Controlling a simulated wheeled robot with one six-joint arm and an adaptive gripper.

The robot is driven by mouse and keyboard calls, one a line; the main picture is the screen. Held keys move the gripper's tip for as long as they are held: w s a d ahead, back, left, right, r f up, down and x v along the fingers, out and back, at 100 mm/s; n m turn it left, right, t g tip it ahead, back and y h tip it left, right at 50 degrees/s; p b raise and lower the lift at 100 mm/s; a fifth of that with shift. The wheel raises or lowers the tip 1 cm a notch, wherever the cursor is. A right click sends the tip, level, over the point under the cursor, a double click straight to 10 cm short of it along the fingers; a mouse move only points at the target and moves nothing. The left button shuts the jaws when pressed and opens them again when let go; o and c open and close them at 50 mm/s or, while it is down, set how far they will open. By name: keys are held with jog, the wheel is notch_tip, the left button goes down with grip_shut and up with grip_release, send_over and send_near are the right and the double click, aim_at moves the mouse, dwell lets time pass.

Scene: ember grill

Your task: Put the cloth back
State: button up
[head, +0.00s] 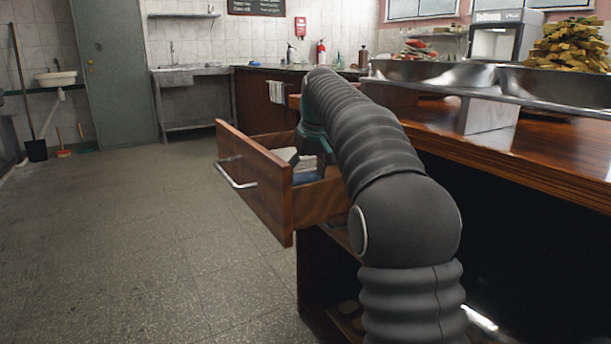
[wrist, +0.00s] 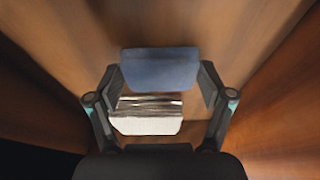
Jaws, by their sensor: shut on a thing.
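My gripper (wrist: 160,78) is inside the open wooden drawer (head: 240,190), pointing down. In the wrist view its two fingers press on either side of a folded blue cloth (wrist: 160,68), and the gripper is shut on it. Part of the blue cloth also shows in the head view, low in the drawer (head: 308,178). A white folded thing with a dark striped edge (wrist: 147,122) lies beside the blue cloth. I cannot tell whether the two touch, or whether the blue cloth rests on the drawer floor. My arm hides part of the drawer in the head view.
The drawer's front has a metal handle (head: 237,172) and sticks out from the wooden counter (head: 540,150). Metal trays of food (head: 560,85) stand on the counter at right. A towel (head: 277,92) hangs farther back. The tiled floor at left is clear.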

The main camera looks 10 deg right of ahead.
jog(key=o, duration=1)
jog(key=shift+f, duration=0.1)
jog(key=p+v, duration=0.4)
jog(key=v, duration=0.8)
